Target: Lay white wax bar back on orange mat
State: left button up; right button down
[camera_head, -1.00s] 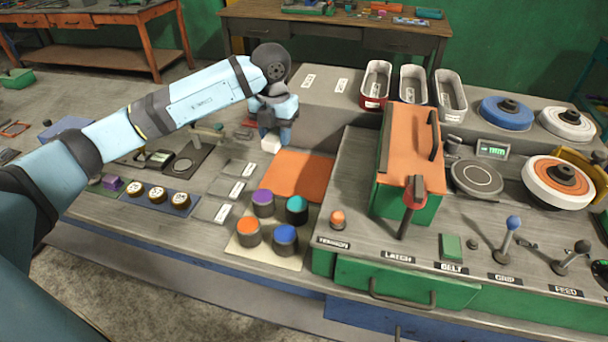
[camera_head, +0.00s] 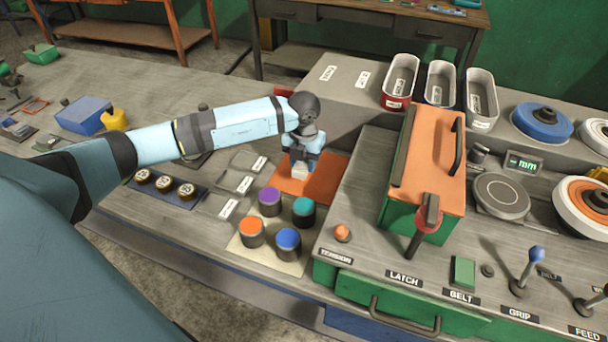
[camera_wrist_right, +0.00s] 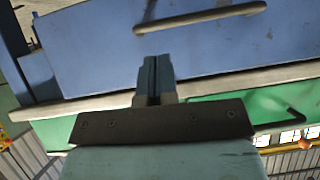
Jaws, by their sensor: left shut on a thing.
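The white wax bar (camera_head: 299,171) is between the fingers of my left gripper (camera_head: 301,163) in the head view. The gripper points down over the orange mat (camera_head: 322,188) and is shut on the bar. The bar is over the mat's left part, at or just above its surface; I cannot tell whether it touches. The gripper covers the top of the bar. My right gripper (camera_wrist_right: 154,75) shows only in the right wrist view, its fingers together with nothing between them, in front of blue and green drawer fronts.
Four-coloured round pots, including a purple one (camera_head: 269,200), stand on a pale board in front of the mat. A green box with an orange lid (camera_head: 431,160) stands to the right. Labelled grey plates (camera_head: 233,181) lie to the left. Three trays (camera_head: 438,84) stand behind.

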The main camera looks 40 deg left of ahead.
aim_at(304, 183)
pick_arm(q)
notch_tip(304, 183, down, 5)
jog(key=shift+f, duration=0.2)
dwell(0.3)
jog(key=shift+f, duration=0.15)
jog(key=o, duration=0.9)
jog(key=shift+o, duration=0.2)
